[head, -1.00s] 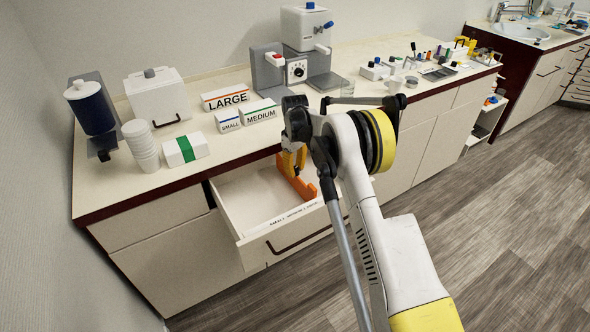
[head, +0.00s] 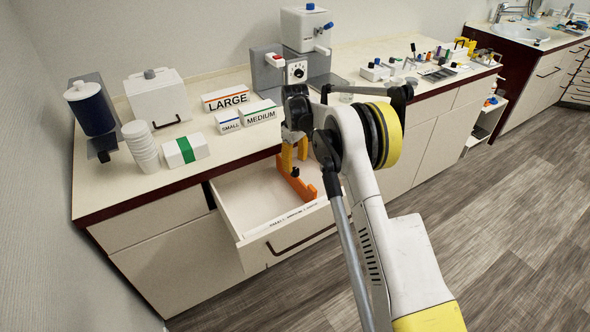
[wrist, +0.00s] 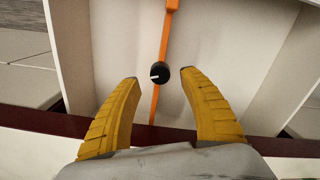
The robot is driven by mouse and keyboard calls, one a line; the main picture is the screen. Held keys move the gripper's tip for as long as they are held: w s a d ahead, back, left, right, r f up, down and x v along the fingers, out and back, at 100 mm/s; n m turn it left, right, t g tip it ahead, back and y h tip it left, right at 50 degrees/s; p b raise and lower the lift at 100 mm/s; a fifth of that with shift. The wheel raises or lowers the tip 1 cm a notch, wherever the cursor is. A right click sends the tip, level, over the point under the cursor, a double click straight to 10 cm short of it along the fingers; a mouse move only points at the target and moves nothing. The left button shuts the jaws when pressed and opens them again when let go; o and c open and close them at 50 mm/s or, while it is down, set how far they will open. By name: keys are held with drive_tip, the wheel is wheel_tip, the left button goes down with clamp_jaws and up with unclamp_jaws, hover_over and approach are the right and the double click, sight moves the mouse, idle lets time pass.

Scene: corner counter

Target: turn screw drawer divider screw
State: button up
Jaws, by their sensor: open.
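The drawer divider (head: 298,186) is an orange bar inside the open white drawer (head: 235,208); in the wrist view the divider (wrist: 167,35) runs as a thin orange strip. Its screw (wrist: 160,74) is a round black knob with a white mark pointing left, seen from above in the wrist view. My gripper (wrist: 160,80) is open, its yellow fingers on either side of the knob with clear gaps and not touching it. In the head view my gripper (head: 294,165) points down over the drawer at the divider; the screw is hidden there.
The counter edge (head: 150,198) runs close behind the drawer. Boxes marked LARGE (head: 226,98), SMALL (head: 227,122) and MEDIUM (head: 258,112) stand on the counter, with a cup stack (head: 140,146) at left. The drawer's left part is clear.

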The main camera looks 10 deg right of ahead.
sight(295, 169)
wheel_tip(295, 169, up, 8)
drive_tip(key=shift+r, duration=0.1)
idle(0.5)
